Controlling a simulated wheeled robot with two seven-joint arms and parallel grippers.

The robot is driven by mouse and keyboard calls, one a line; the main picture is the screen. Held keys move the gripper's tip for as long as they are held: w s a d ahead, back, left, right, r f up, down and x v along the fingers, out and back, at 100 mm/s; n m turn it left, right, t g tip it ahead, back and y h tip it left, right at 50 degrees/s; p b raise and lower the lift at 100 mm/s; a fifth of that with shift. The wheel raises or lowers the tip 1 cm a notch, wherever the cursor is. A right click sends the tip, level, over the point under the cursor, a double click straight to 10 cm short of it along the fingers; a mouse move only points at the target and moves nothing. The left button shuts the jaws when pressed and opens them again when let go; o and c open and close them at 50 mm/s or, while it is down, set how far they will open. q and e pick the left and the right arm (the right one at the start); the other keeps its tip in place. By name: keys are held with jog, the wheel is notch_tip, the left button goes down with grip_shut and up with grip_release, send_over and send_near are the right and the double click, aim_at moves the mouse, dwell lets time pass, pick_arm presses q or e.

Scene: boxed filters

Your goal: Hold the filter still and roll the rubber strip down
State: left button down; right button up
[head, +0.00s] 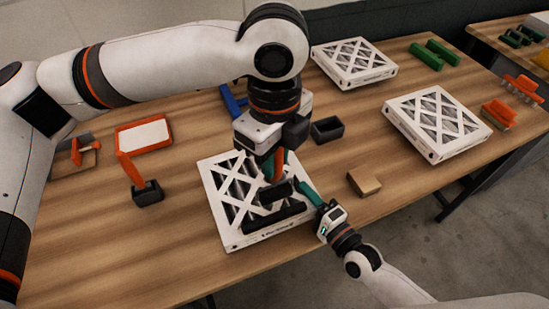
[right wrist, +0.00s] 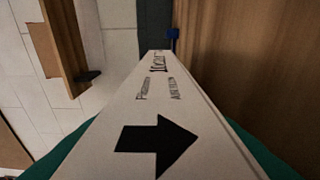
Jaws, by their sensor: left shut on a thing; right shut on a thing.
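The white boxed filter (head: 243,242), with a lattice over dark pleats, lies flat near the table's front edge. My right gripper (head: 311,196) is shut on its right side; the filter's printed side (right wrist: 160,108) with a black arrow fills the right wrist view between green fingers. A black rubber strip (head: 270,221) lies along the filter's near edge. My left gripper (head: 276,167) is above the filter, shut on what looks like the orange handle of a dark roller (head: 276,193). The roller is over the filter behind the strip; whether it touches is unclear.
Other filters lie at the back (head: 354,77) and right (head: 437,150). A black open box (head: 327,131) and a tan block (head: 364,182) are nearby. An orange-rimmed tray (head: 144,119) and a small dark holder (head: 148,192) with an orange piece stand left.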

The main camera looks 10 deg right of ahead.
jog(key=o, duration=1.1)
jog(key=v, duration=1.2)
